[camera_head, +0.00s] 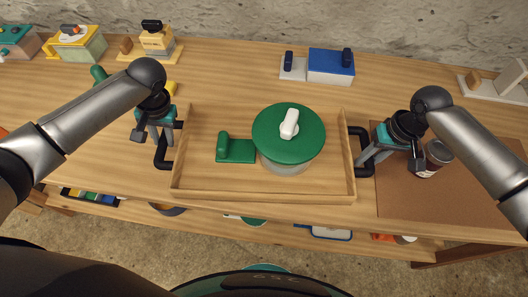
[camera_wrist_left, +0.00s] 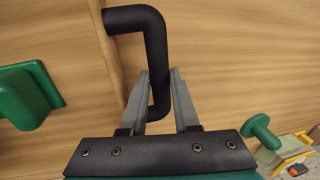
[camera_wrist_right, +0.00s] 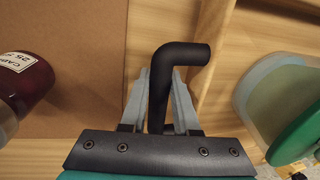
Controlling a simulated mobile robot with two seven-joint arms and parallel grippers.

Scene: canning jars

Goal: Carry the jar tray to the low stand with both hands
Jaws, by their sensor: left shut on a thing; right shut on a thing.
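The jar tray (camera_head: 262,194) is a shallow wooden tray on the wooden table, with a black handle at each end. In it stand a jar with a round green lid (camera_head: 278,147) and white knob, and a green block with an upright peg (camera_head: 236,151). My left gripper (camera_head: 163,140) is shut on the left handle (camera_wrist_left: 152,40). My right gripper (camera_head: 366,160) is shut on the right handle (camera_wrist_right: 182,54). I cannot tell whether the tray is lifted clear of the table. I cannot pick out the low stand for certain.
A dark red jar (camera_head: 432,160) stands on a brown mat (camera_head: 455,200) right of the tray, close to my right gripper. A blue and white box (camera_head: 330,66) and yellow items (camera_head: 158,42) stand at the back. A lower shelf (camera_head: 290,232) holds several things.

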